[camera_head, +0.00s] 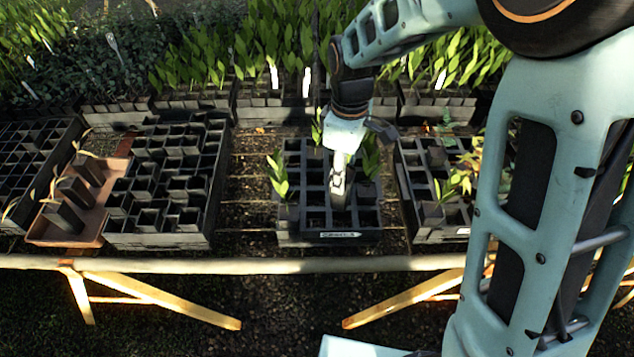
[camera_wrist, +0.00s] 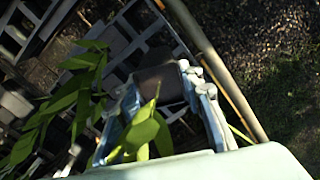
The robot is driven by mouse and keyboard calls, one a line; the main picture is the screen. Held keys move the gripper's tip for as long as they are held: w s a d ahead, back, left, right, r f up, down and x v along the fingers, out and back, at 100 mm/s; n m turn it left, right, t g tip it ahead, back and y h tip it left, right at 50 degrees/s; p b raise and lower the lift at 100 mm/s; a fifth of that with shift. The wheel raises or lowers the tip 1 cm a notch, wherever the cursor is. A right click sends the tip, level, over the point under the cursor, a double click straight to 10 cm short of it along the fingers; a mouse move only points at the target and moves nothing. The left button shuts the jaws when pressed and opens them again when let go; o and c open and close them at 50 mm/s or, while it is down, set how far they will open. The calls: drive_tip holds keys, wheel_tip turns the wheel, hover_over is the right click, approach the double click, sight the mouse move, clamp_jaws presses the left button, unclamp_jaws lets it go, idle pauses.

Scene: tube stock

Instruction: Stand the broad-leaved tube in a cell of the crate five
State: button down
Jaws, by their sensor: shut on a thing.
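My gripper (camera_head: 340,185) points down over the middle of a black crate (camera_head: 330,238) with a white label on its front, whose lettering is too small to read surely. In the wrist view my gripper's fingers (camera_wrist: 165,95) are shut on a dark tube (camera_wrist: 158,82). Green leaves (camera_wrist: 145,132) rise from it close to the camera. In the head view my gripper mostly hides this tube, and I cannot tell whether its foot is inside a cell. Leafy tubes stand in the crate at the left (camera_head: 279,178), the right (camera_head: 370,158) and the back (camera_head: 317,128).
A black crate of empty tubes (camera_head: 165,240) and a brown tray (camera_head: 65,232) with tilted tubes stand at the left. Another planted crate (camera_head: 430,232) stands close at the right. Rows of tall plants (camera_head: 270,50) line the back. Open bench slats (camera_head: 250,190) show left of the labelled crate.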

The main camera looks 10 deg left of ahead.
sight(317, 212)
drive_tip(key=s+a+f+n+b, duration=0.2)
drive_tip(key=a+n, duration=0.2)
drive_tip(key=a, duration=0.1)
drive_tip(key=shift+s+a+f+n+b, duration=0.15)
drive_tip(key=shift+s+f+n+b, duration=0.15)
drive_tip(key=shift+n+b, duration=0.1)
drive_tip(key=shift+f, duration=0.35)
idle(0.5)
drive_tip(key=shift+f+b, duration=3.2)
drive_tip(key=shift+f, duration=1.35)
drive_tip(key=shift+f, duration=0.3)
drive_tip(key=c, duration=1.2)
unclamp_jaws()
drive_tip(key=shift+c, duration=0.2)
drive_tip(key=shift+r, duration=0.15)
wheel_tip(317, 212, up, 12)
